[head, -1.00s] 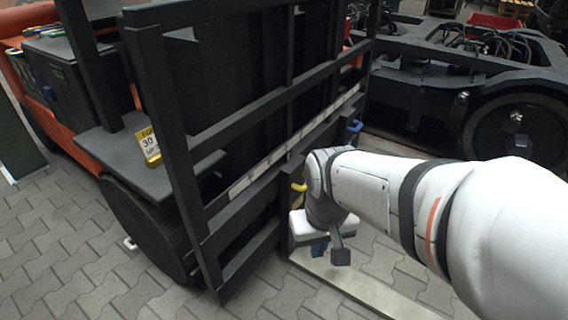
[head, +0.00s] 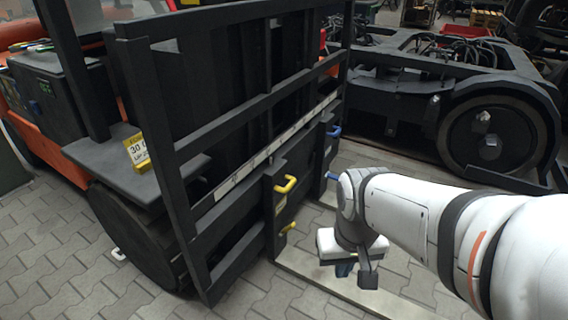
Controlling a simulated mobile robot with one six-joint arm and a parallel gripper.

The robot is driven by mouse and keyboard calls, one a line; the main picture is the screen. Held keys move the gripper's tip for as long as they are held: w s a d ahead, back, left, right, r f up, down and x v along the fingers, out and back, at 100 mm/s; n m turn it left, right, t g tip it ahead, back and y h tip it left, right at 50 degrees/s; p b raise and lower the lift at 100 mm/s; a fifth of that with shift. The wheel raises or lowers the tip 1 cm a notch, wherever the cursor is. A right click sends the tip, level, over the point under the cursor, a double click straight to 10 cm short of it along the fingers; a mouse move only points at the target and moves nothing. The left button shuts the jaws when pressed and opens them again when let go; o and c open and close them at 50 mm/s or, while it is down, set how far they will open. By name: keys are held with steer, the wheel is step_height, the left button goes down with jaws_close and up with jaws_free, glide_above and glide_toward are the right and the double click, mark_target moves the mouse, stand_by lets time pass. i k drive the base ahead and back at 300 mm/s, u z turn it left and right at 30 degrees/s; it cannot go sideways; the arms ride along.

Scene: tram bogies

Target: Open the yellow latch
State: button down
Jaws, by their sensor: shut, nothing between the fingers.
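A yellow latch handle (head: 285,184) sits on the dark upright at the lower front of the forklift's black frame. A second yellow handle (head: 287,228) is lower on the same upright. My gripper (head: 346,268) is to the right of and below the upper yellow handle, apart from both yellow handles. The fingers are small and partly hidden by the wrist.
A blue handle (head: 334,131) and a lower blue one (head: 332,176) sit on the upright further right, the lower one close to my wrist. A pale fork (head: 325,285) lies along the paving below. A black wheeled bogie (head: 455,100) stands behind right.

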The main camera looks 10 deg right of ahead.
mark_target(286, 228)
steer(key=u, duration=0.05)
steer(key=i, duration=1)
steer(key=z, duration=0.05)
